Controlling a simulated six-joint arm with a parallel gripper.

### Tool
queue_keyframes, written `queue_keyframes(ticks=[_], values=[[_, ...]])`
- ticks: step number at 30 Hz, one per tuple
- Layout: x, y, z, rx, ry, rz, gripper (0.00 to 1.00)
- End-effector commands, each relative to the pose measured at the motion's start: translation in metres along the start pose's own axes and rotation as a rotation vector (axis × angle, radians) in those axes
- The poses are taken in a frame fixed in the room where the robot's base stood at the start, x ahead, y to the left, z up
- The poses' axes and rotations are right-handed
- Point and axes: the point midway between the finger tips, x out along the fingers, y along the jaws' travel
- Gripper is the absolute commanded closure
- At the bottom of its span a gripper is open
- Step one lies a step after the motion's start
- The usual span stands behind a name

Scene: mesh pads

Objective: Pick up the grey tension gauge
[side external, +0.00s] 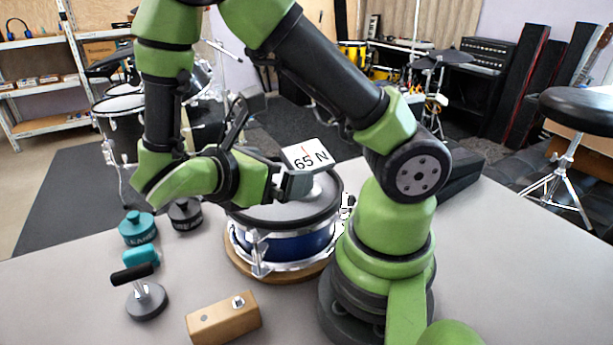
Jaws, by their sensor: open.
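The tension gauge (307,154) has a pale tilted face reading "65 N" with a red mark. It stands on the grey head of a blue snare drum (300,243), right of centre. Its lower body is partly hidden by my gripper (297,186). My gripper reaches in from the left, just above the drum head, with its jaws open at the gauge. I cannot tell from this view whether the gauge is between the fingers or touches them.
The drum rests on a round wooden base (245,268). At left on the grey table are a teal weight (137,229), a dark weight (185,214), a teal piece (142,255) and a grey disc with a black T-handle (147,301). A wooden block (223,320) lies in front.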

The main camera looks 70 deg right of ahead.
Motion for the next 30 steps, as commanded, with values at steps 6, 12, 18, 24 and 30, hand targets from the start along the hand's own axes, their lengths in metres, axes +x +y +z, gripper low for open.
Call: queue_keyframes(ticks=[6, 12, 18, 24, 30], values=[[0.021, 0.000, 0.001, 0.001, 0.001, -0.004, 0.00], [0.050, 0.005, 0.005, 0.001, 0.002, -0.009, 0.00], [0.069, 0.006, 0.005, 0.001, 0.002, -0.005, 0.00], [0.070, 0.006, 0.005, 0.003, 0.004, -0.002, 0.00], [0.070, 0.006, 0.005, 0.003, 0.004, -0.002, 0.41]])
